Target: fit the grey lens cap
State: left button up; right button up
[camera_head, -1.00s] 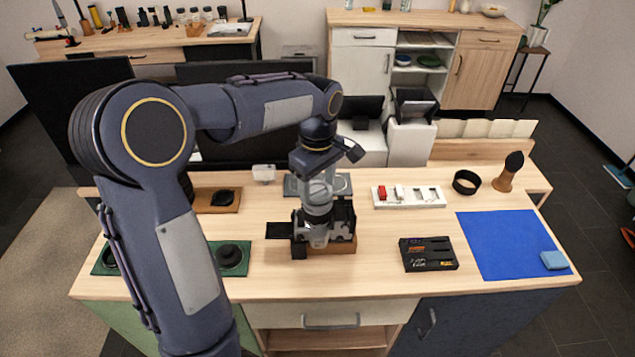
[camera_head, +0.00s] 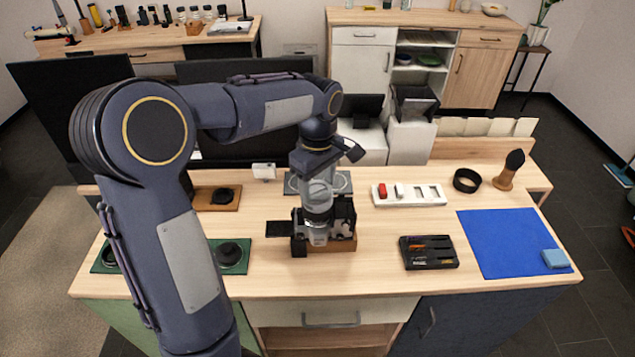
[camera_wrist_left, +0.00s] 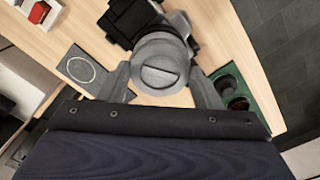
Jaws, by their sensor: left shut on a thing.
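The grey lens cap (camera_wrist_left: 160,72) is a round disc with a straight slot across its face, seen in the left wrist view. My left gripper (camera_wrist_left: 161,84) has one finger on each side of it and is shut on it. In the head view the left gripper (camera_head: 318,232) points down at the front of the dark camera (camera_head: 345,218), which stands on a wooden block (camera_head: 335,246). The camera's black body (camera_wrist_left: 130,18) lies just behind the cap in the wrist view. Whether the cap touches the lens is hidden. My right gripper is out of view.
A green tray (camera_head: 240,266) with dark round parts is at left. A brown board (camera_head: 203,208) lies behind it. A white tray (camera_head: 428,202), black ring (camera_head: 467,181), brush (camera_head: 508,172), black case (camera_head: 430,253) and blue mat (camera_head: 500,230) are at right. Bare tabletop lies in front.

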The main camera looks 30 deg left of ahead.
pick_arm(q)
jog(key=shift+f, duration=0.1)
jog(key=o, duration=1.3)
jog(key=shift+o, duration=0.2)
notch_tip(320, 180, up, 7)
jog(key=p, duration=0.6)
